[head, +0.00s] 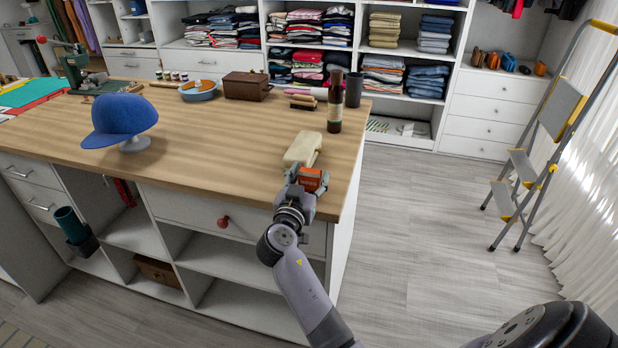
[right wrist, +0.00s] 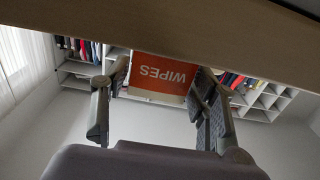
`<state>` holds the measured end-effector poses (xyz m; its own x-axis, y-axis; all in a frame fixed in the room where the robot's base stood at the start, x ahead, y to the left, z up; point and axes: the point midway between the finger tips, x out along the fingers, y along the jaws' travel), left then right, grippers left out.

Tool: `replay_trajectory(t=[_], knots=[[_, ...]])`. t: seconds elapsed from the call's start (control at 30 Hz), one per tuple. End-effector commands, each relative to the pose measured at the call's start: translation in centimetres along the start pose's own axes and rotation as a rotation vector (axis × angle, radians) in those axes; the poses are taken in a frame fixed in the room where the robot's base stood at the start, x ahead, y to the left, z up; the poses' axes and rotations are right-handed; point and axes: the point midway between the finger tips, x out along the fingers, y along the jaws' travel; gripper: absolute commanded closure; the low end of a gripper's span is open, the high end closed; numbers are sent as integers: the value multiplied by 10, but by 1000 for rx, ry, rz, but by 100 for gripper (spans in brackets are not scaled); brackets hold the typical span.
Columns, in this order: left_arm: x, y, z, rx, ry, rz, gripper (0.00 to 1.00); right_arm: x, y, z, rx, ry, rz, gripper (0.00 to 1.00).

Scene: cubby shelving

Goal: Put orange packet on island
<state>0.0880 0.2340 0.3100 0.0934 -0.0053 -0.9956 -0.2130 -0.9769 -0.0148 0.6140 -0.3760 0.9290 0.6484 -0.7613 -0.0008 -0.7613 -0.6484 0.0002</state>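The orange packet (head: 312,179) is in my right gripper (head: 308,184), at the near right end of the island (head: 235,135). In the right wrist view the packet (right wrist: 163,75) shows upside-down "WIPES" lettering and a white part. It sits between the two fingers of my right gripper (right wrist: 160,95), which close on its sides. The wooden surface spans the top of that view, close to the packet; I cannot tell whether they touch. My left gripper is not in view.
A cream object (head: 302,149) lies on the island just beyond the packet. Behind it stand a dark bottle (head: 335,103), a dark cup (head: 354,89) and a brown box (head: 246,87). A blue cap (head: 118,117) is at left. Bare wood lies left of the gripper.

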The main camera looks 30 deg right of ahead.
Motion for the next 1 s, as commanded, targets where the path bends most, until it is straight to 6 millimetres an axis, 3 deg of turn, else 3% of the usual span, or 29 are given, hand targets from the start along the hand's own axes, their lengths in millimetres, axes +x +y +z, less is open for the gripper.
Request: replay_trajectory(t=[0.1, 0.5, 0.8, 1.0], knots=[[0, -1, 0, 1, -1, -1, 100, 0, 0, 0, 0, 0, 0, 36], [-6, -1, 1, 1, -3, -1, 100, -1, 0, -4, -1, -1, 0, 36], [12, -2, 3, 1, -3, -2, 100, -53, 0, 1, 2, -2, -1, 36], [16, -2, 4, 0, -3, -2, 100, -73, 0, -1, -1, -1, 0, 36]])
